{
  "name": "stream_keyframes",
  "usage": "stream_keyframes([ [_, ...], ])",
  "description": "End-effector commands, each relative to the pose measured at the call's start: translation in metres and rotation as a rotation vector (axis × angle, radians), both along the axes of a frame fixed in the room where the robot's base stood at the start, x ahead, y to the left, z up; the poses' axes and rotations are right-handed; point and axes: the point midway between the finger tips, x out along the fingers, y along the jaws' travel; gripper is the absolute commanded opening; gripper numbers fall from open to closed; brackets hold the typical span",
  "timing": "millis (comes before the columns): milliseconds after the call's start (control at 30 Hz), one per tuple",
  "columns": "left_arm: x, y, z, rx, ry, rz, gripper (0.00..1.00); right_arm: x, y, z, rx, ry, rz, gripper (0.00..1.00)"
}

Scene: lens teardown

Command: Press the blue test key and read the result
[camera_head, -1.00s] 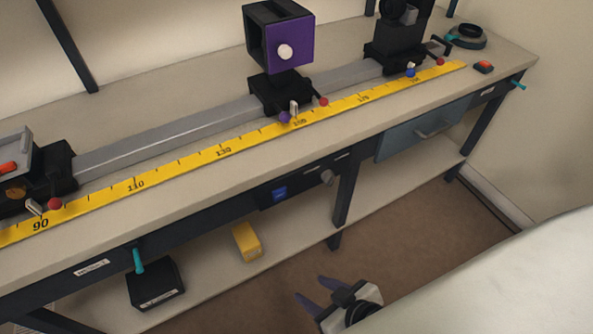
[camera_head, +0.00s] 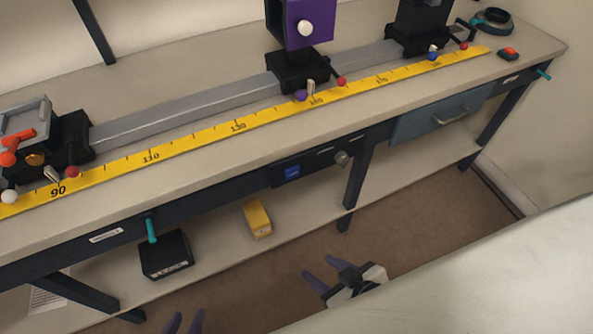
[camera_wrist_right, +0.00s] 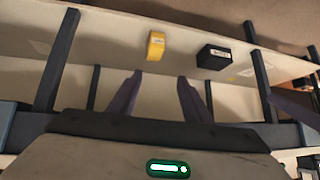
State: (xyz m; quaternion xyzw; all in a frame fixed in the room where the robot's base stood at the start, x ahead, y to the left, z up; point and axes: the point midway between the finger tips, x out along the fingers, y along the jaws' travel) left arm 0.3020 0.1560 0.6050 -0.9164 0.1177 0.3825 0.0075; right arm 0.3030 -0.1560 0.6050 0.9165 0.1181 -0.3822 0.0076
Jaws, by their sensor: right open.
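The blue key (camera_head: 292,173) is a small blue square on a dark panel (camera_head: 318,164) under the bench's front edge. A round grey knob (camera_head: 341,158) sits on the panel's right end. My right gripper (camera_head: 318,268) is open and empty, in front of the bench, below and to the right of the key in the picture. Its two fingers also show, apart, in the right wrist view (camera_wrist_right: 157,92). My left gripper (camera_head: 188,317) is at the bottom edge with only its fingertips in view, apart and empty. No readout of a result is legible.
The bench top carries a rail (camera_head: 180,110) with carriages and a yellow scale (camera_head: 200,142). A yellow box (camera_head: 257,218) and a black box (camera_head: 165,254) are on the lower shelf. A bench leg (camera_head: 357,175) stands right of the panel. Open floor lies in front.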

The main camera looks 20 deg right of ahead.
Motion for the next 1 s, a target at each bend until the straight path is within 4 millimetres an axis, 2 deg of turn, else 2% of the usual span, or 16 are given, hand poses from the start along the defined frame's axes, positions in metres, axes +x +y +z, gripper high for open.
stream_keyframes([
  [433,-0.0006,-0.0002,-0.0011,0.000,0.002,0.000,0.31,0.0001,-0.0005,-0.0002,-0.001,0.000,0.000,0.45],
  [467,-0.0006,-0.0002,-0.0013,0.000,0.002,0.000,0.31,0.0001,-0.0005,-0.0002,-0.001,0.000,0.000,0.43],
  [700,-0.0006,-0.0001,-0.0014,0.001,0.003,0.000,0.31,0.0000,-0.0006,-0.0003,-0.002,0.001,0.000,0.03],
  [733,-0.0006,-0.0001,-0.0014,0.001,0.003,0.000,0.31,0.0000,-0.0007,-0.0003,-0.002,0.001,0.000,0.00],
  [1000,-0.0001,-0.0001,-0.0012,0.000,0.002,0.000,0.31,-0.0001,-0.0007,-0.0004,-0.002,0.001,0.000,0.00],
])
